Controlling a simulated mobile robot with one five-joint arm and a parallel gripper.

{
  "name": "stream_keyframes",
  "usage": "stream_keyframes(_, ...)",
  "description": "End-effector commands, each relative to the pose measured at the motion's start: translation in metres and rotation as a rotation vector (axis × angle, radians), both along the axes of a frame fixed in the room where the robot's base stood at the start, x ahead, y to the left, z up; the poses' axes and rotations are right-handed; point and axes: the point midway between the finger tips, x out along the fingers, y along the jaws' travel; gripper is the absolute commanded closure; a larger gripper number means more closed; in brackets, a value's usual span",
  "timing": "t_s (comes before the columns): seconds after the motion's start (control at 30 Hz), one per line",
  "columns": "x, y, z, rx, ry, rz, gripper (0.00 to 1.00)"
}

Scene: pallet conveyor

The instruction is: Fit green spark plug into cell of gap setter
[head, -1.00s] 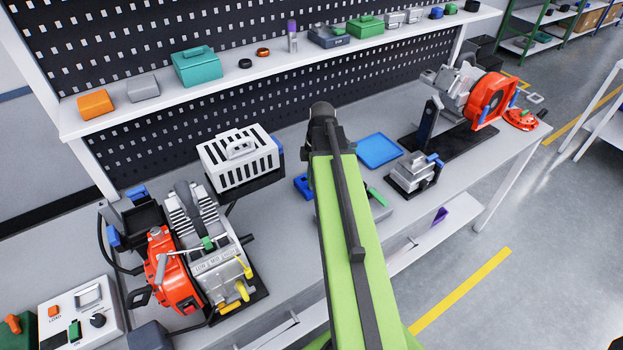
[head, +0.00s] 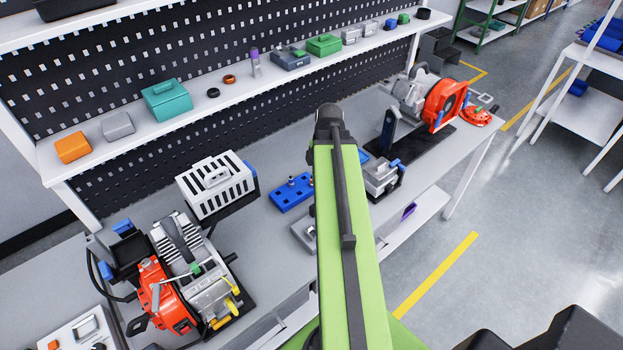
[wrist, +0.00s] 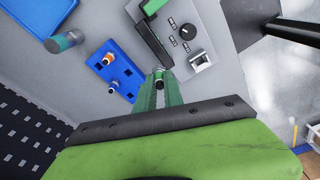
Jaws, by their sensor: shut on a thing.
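My gripper (wrist: 159,82) shows at the centre of the wrist view, its green fingers shut on a small spark plug (wrist: 158,73). Only the plug's dark and pale end shows; its green part cannot be told from the fingers. Just beyond the gripper is a grey unit with a knob, small buttons, a green part and a square metal socket, which looks like the gap setter (wrist: 172,18). The plug appears apart from the socket, left of it. In the head view the setter (head: 303,232) is partly hidden behind my arm, and my gripper is hidden.
A blue rack (wrist: 126,86) holding other plugs lies left of my gripper; it also shows in the head view (head: 285,200). A blue tray (wrist: 28,12) and a teal cylinder (wrist: 66,41) lie farther left. A red engine (head: 160,295) and white slotted box (head: 218,190) stand nearby.

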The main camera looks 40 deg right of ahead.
Motion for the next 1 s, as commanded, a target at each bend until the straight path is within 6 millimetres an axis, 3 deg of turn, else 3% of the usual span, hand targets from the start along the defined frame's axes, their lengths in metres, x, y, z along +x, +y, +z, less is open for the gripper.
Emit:
stream_keyframes(0.57, 0.0, -0.001, 0.05, 0.0, 0.0, -0.001, 1.0)
stream_keyframes(1.0, 0.0, -0.001, 0.049, 0.0, 0.0, -0.001, 1.0)
